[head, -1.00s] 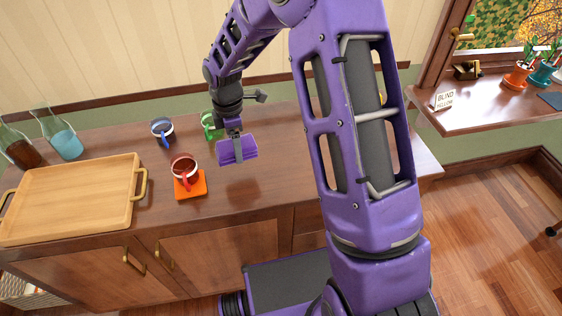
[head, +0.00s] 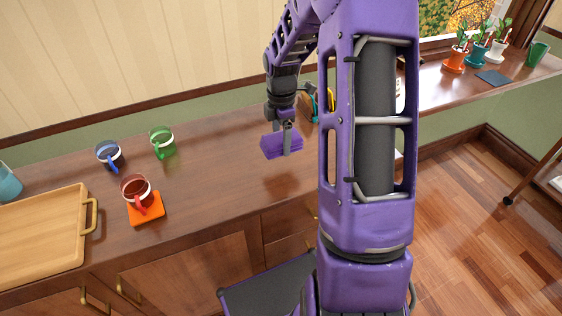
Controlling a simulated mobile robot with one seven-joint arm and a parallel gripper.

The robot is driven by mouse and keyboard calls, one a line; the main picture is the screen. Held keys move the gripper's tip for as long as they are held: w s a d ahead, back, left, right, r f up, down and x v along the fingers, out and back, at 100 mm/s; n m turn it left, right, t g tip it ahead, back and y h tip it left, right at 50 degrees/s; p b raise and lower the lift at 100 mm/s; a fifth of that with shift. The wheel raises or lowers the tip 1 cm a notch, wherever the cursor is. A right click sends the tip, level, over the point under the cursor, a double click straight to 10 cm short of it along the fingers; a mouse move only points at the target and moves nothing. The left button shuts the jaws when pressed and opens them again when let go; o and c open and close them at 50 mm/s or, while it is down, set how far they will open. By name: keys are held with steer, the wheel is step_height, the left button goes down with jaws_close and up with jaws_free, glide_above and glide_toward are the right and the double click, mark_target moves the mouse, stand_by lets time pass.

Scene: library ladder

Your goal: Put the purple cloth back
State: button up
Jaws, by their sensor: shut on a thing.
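The purple cloth (head: 272,147) hangs in my gripper (head: 288,148) above the right part of the wooden counter (head: 215,185). My gripper is shut on the cloth, with a grey finger showing across its front. The cloth looks like a small folded piece with a ridged surface. It appears clear of the counter top, though the exact height is hard to tell. My upper arm hides part of the counter's right end.
A red mug (head: 135,189) stands on an orange cloth (head: 147,211). A blue mug (head: 110,155) and a green mug (head: 162,142) stand behind. A wooden tray (head: 40,240) lies at left. A window sill (head: 435,90) with potted plants is at right. Yellow and teal items (head: 330,99) are partly hidden.

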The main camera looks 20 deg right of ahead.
mark_target(281, 137)
steer(key=shift+f+b, duration=0.3)
steer(key=shift+f, duration=3.15)
steer(key=shift+f, duration=0.2)
steer(key=o, duration=1.2)
steer(key=shift+o, duration=0.2)
steer(key=shift+r, duration=0.15)
step_height(281, 137, up, 12)
steer(key=shift+r+p, duration=0.1)
steer(key=shift+p, duration=0.6)
steer(key=shift+w, duration=0.1)
